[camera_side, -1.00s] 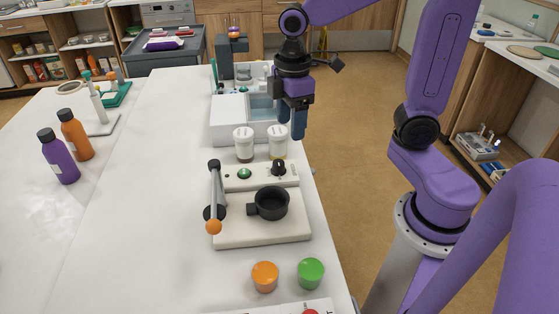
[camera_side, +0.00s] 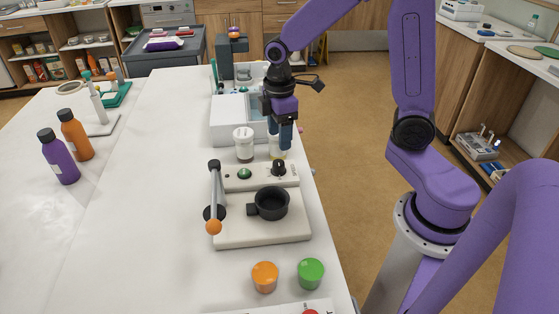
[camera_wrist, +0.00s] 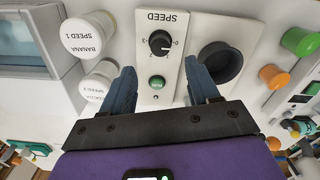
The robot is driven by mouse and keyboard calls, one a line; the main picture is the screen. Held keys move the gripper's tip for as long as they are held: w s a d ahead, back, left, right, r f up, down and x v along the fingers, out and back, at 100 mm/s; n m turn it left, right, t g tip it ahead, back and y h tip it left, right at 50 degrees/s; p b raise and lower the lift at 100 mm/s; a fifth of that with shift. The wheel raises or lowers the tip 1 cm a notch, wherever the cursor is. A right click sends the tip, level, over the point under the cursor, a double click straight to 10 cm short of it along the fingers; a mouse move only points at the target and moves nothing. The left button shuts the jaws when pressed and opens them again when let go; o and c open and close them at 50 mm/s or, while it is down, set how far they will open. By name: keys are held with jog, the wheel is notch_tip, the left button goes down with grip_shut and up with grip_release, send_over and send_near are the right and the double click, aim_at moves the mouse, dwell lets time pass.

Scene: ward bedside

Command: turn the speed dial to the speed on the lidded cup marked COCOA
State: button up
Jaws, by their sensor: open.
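The black speed dial (camera_wrist: 160,43) is on a pale panel under the word SPEED, upside down in the wrist view. In the side view the dial (camera_side: 279,168) is at the panel's right end. The cup marked COCOA (camera_wrist: 98,82) is a white-lidded cup, partly behind a finger in the wrist view; its speed number is unclear. It is the left cup (camera_side: 243,145) in the side view. My gripper (camera_side: 281,142) is open and empty, above and behind the dial. In the wrist view, the fingertips (camera_wrist: 163,80) straddle the green button.
A second cup, marked BANANA SPEED 1 (camera_wrist: 88,35), stands beside the cocoa cup. A green button (camera_side: 244,174) sits left of the dial.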

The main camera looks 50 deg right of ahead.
aim_at(279, 162)
notch_tip(279, 162, down, 9)
jog(key=shift+f, duration=0.1)
dwell(0.3)
jog(key=c, duration=1)
